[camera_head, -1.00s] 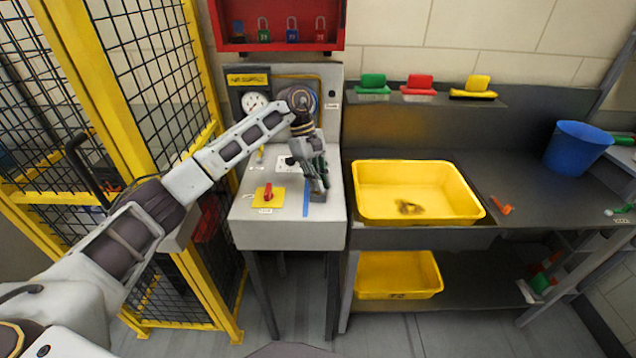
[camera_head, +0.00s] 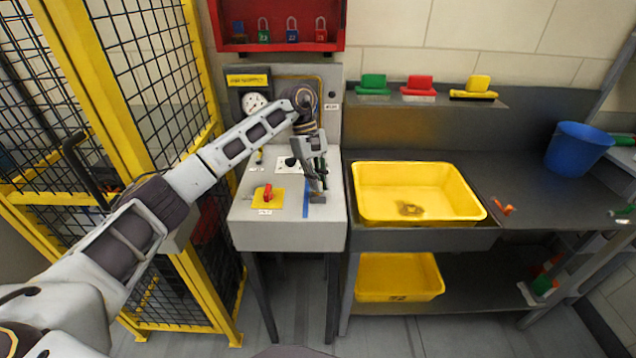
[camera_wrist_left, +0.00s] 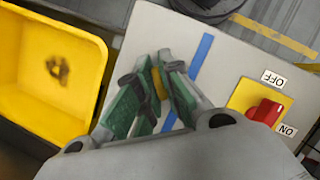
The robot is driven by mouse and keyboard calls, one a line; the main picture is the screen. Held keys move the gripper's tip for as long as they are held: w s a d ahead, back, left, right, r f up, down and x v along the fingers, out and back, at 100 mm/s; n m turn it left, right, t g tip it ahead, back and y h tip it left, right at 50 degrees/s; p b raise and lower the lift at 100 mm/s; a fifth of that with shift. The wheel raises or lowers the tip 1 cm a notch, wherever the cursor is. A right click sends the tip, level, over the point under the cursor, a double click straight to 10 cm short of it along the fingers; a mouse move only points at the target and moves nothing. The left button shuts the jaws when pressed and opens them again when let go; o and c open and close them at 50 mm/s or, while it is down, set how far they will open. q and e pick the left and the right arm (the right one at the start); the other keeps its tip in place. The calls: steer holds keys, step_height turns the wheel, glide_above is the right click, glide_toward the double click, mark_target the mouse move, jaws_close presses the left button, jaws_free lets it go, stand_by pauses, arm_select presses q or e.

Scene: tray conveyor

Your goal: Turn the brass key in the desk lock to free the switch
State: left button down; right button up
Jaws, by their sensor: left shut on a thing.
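My left gripper (camera_head: 317,194) reaches down over the right part of the grey desk (camera_head: 265,233). In the left wrist view its green-padded fingers (camera_wrist_left: 158,86) are closed on a small brass-coloured piece, the brass key (camera_wrist_left: 160,84). Only a sliver of the key shows, and the desk lock under it is hidden by the fingers. I cannot tell how far the key is turned. The red switch (camera_head: 268,191) sits on a yellow plate to the left of the gripper; it also shows in the left wrist view (camera_wrist_left: 267,111), between OFF and ON labels. My right gripper is out of view.
A blue strip (camera_head: 306,205) lies on the desk between switch and gripper. A yellow tray (camera_head: 370,213) stands close on the right. A gauge (camera_head: 255,102) is on the panel behind. A yellow mesh fence (camera_head: 115,90) stands to the left.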

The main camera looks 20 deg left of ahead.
arm_select(q)
steer(key=shift+a+f+m+g+y+b, duration=0.1)
steer(key=shift+f+m+g+y+b, duration=0.1)
steer(key=shift+m+b, duration=0.25)
steer(key=shift+f+m+g+y+b, duration=0.1)
steer(key=shift+m+g+b, duration=0.1)
steer(key=shift+m, duration=0.45)
steer(key=shift+r, duration=0.1)
steer(key=shift+m+g+y+b, duration=0.3)
steer(key=shift+m+b, duration=0.2)
steer(key=shift+m, duration=1)
steer(key=shift+m+g+y+p, duration=0.3)
steer(key=shift+m+y+p, duration=0.55)
steer(key=shift+m, duration=0.65)
steer(key=c, duration=1.5)
jaws_free()
steer(key=shift+w+r, duration=0.1)
steer(key=shift+r, duration=0.1)
